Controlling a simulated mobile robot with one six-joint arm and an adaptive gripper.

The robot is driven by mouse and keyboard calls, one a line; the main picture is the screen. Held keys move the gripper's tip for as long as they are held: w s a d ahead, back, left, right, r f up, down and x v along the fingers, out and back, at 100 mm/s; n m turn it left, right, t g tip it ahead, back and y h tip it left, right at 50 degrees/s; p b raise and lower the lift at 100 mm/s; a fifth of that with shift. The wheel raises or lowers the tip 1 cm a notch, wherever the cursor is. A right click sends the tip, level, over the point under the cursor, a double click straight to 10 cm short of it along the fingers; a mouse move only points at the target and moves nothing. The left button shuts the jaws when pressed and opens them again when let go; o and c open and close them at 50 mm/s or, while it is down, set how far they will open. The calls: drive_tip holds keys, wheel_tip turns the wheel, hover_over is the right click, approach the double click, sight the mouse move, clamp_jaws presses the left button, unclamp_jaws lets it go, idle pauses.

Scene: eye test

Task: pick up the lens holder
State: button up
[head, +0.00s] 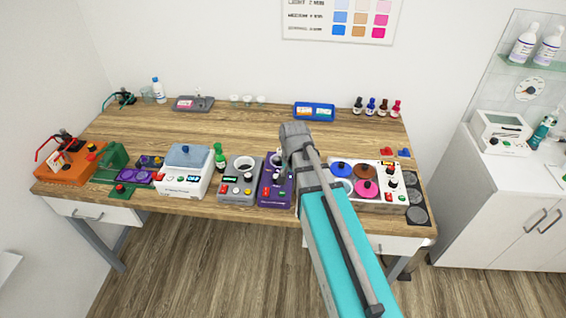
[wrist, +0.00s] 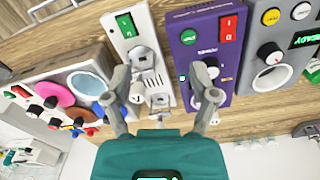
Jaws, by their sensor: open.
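My gripper (wrist: 162,84) is open in the wrist view, its two grey fingers spread over the devices at the table's front. Between and beyond the fingers is a white device (wrist: 122,30) with a green switch and a pale slotted part. The purple device (wrist: 207,55) is just to the right, with a white knob by the right finger. Nothing is clearly held. In the head view my arm hides the gripper and part of the table. I cannot tell for sure which thing is the lens holder; red-framed eyewear (head: 57,146) and teal-framed eyewear (head: 118,98) show at the left.
In the head view, a white box (head: 184,178), a grey device (head: 238,190) and a white tray with coloured discs (head: 392,204) line the table's front. A blue tray (head: 314,121) and small bottles (head: 384,106) stand behind. The table's middle (head: 240,125) is clear.

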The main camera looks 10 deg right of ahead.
sight(280, 150)
drive_tip(key=w+r+m+p, duration=0.3)
drive_tip(key=w+m, duration=0.4)
drive_tip(key=w, duration=0.3)
drive_tip(key=w+r+m+p, duration=0.3)
drive_tip(key=w+m, duration=0.5)
drive_tip(key=w, duration=0.2)
drive_tip(key=shift+w+r+m, duration=0.3)
drive_tip(key=shift+w, duration=0.05)
drive_tip(key=shift+f, duration=0.15)
wheel_tip(280, 150, down, 8)
drive_tip(key=b, duration=0.8)
drive_tip(key=shift+f+b, duration=0.15)
drive_tip(key=shift+b, duration=0.15)
drive_tip(key=shift+w+f+b, duration=0.2)
drive_tip(key=shift+f+b, duration=2.4)
clamp_jaws()
